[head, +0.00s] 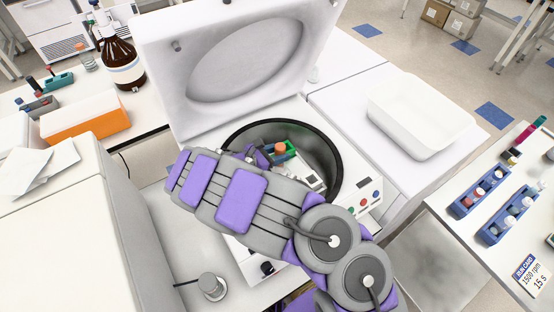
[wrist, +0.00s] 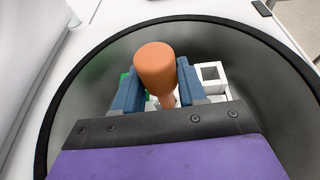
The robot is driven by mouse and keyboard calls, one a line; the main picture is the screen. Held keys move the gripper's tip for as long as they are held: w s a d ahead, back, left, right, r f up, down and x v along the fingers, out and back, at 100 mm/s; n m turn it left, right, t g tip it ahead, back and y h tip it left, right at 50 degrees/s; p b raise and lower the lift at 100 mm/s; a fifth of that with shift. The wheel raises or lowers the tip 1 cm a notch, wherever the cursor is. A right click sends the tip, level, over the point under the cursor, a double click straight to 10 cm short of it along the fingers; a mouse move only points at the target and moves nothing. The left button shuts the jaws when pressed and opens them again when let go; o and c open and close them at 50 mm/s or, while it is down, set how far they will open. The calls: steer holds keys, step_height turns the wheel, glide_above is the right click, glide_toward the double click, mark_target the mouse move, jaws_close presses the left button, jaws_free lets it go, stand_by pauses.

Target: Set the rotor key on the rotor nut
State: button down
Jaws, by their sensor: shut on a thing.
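The rotor key has an orange-brown handle (wrist: 156,64) with a narrower neck below it. My gripper (wrist: 156,84) is shut on it, with one blue finger on each side. The key's handle top also shows in the head view (head: 280,148), inside the open centrifuge bowl (head: 335,165). The white rotor (head: 312,178) lies low in the bowl, and a white square bucket (wrist: 211,76) of it shows right of the key in the wrist view. The rotor nut and the key's lower end are hidden, so I cannot tell whether they touch.
The centrifuge lid (head: 235,55) stands open behind the bowl. The dark bowl rim (wrist: 62,85) surrounds my gripper. A white tray (head: 420,115) is on the right, tube racks (head: 482,190) are farther right, and an orange box (head: 85,118) and brown bottle (head: 121,62) are left.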

steer(key=shift+w+a, duration=0.1)
steer(key=shift+w, duration=0.05)
steer(key=shift+f+b, duration=0.45)
steer(key=shift+f, duration=1.25)
steer(key=shift+f, duration=0.3)
steer(key=c, duration=0.6)
jaws_free()
steer(key=shift+c, duration=0.2)
steer(key=shift+r, duration=0.15)
steer(key=shift+a+r, duration=0.15)
steer(key=shift+r, duration=0.1)
steer(key=p+v, duration=0.2)
steer(key=v, duration=0.9)
steer(key=shift+s+a, duration=0.2)
steer(key=shift+s, duration=0.15)
